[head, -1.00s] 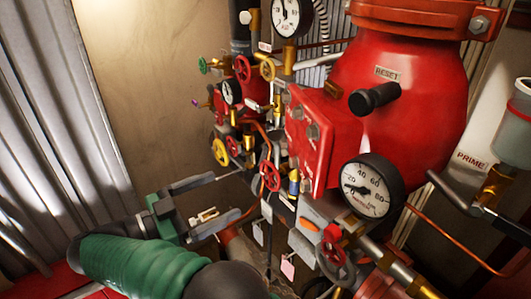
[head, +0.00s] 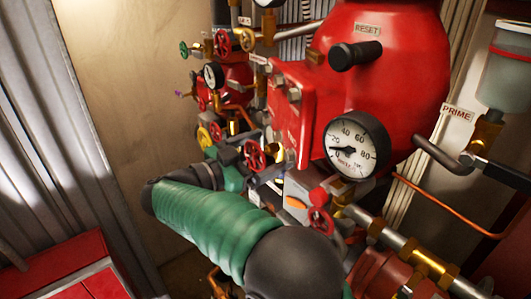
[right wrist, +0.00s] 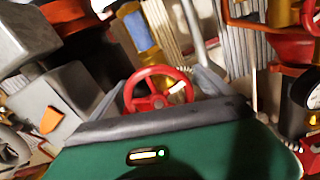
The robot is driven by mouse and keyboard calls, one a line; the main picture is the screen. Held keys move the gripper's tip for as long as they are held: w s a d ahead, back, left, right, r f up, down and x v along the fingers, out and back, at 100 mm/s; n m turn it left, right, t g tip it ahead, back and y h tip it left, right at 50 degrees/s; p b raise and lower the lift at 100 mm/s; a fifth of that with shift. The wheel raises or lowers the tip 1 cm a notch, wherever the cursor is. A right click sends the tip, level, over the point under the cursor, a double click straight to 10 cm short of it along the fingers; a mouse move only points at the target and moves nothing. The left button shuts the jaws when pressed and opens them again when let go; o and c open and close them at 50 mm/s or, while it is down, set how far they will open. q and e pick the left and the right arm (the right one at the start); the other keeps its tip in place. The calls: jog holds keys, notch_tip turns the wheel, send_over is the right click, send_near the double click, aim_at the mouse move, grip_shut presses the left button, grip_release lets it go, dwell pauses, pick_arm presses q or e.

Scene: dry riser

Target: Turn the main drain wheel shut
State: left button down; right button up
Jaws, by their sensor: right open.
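My right gripper (head: 260,160) reaches in at the end of the green-sleeved arm. A small red spoked handwheel (head: 254,153) stands at its fingers in the head view. In the right wrist view the same red wheel (right wrist: 157,92) shows between the two spread grey fingers (right wrist: 160,85), with a gap on each side. The gripper is open; I cannot tell whether a finger touches the rim. Its lower part is hidden by the gripper's dark edge. No readable label marks which wheel is the main drain. My left gripper is not in view.
A big red valve body (head: 385,90) with a white gauge (head: 355,145) stands to the right. Another red wheel (head: 320,215) sits lower right, near my arm. Several small wheels and a gauge (head: 213,75) crowd behind. A red box (head: 60,265) stands lower left.

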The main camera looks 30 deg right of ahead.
jog(key=shift+s+a+r, duration=0.2)
jog(key=shift+s+a, duration=0.05)
jog(key=shift+a, duration=0.3)
jog(key=shift+c, duration=1.2)
jog(key=shift+w+f, duration=0.1)
jog(key=shift+w, duration=0.2)
jog(key=c, duration=0.5)
jog(key=shift+s+d, duration=0.1)
jog(key=shift+d, duration=0.1)
jog(key=c, duration=0.6)
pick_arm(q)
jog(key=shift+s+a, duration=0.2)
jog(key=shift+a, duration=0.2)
